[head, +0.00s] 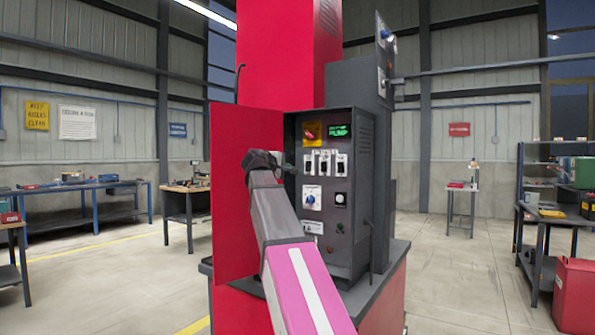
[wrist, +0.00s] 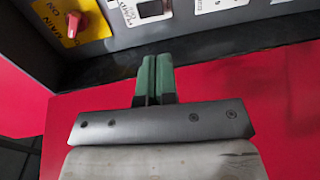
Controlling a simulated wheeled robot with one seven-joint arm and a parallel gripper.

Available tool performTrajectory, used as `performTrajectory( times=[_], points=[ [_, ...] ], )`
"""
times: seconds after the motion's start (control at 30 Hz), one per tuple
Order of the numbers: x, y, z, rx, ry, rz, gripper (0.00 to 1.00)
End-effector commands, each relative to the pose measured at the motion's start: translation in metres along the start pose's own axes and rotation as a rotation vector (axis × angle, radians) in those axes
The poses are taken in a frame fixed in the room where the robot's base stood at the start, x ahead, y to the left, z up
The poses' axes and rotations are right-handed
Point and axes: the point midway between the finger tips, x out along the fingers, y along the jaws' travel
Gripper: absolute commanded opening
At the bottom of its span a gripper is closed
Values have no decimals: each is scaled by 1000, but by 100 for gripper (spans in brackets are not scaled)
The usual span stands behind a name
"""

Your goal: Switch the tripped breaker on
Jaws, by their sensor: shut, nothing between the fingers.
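Which breaker is tripped is too small to tell. My gripper (head: 286,169) is left of the breaker row, in front of the panel's left edge. In the wrist view my gripper's green fingers (wrist: 153,80) are together and empty. They point toward one white-framed breaker (wrist: 147,9), partly cut off at the top, and appear apart from it. The red main switch (wrist: 76,24) is at upper left.
An open red door (head: 235,205) stands left of the panel, close to my gripper. Open floor (head: 460,275) lies right of the machine.

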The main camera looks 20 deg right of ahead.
Motion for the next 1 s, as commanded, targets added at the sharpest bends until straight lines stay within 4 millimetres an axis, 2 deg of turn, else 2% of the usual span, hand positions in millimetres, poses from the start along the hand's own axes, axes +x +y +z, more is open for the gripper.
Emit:
performTrajectory(
  times=[0.17, 0.6, 0.8, 1.0],
  points=[
    [25, 0, -1, 0, -2, -1, 0],
    [106, 0, -1, 0, -2, -2, 0],
    [128, 0, -1, 1, 0, -1, 0],
    [136, 0, 0, 1, 0, -1, 0]
  ],
)
